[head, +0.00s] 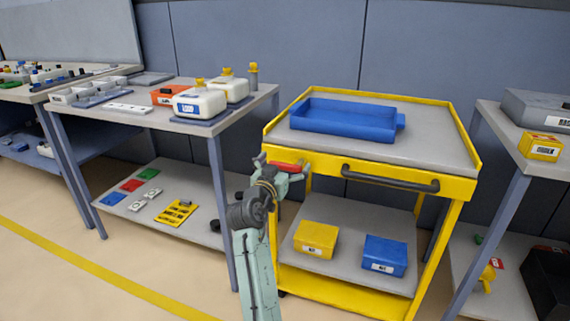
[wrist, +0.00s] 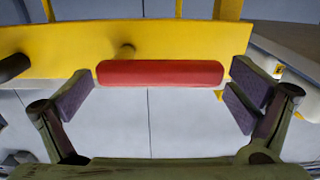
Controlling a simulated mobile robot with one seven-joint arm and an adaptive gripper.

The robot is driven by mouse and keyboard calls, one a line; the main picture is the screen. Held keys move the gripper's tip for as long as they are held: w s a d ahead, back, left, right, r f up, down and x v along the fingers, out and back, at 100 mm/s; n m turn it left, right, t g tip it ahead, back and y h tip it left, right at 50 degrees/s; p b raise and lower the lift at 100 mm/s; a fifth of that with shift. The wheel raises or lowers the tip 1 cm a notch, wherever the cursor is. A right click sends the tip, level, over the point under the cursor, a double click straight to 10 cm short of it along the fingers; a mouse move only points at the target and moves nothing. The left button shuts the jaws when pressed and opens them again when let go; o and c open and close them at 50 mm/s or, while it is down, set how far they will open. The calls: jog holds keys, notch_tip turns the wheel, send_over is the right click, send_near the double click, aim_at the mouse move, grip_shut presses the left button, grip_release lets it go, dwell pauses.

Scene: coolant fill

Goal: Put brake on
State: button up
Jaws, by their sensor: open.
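The yellow cart (head: 455,190) stands in the middle of the head view. A red brake lever (head: 286,168) sits at the left part of its front panel. In the wrist view the red lever (wrist: 160,73) lies crosswise in front of the yellow panel (wrist: 75,45). My gripper (head: 283,167) is at the lever, with its fingers spread to either side of it. In the wrist view my gripper (wrist: 160,92) is open, and the lever spans most of the gap between the finger pads. The lever looks not gripped. Whether a pad touches it I cannot tell.
A dark push handle (head: 390,178) sticks out from the cart front, right of the lever. A blue tray (head: 345,119) lies on the cart top. A yellow box (head: 316,238) and a blue box (head: 385,254) are on its lower shelf. Tables stand on both sides.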

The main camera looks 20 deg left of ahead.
jog(key=shift+c, duration=0.6)
jog(key=c, duration=1.5)
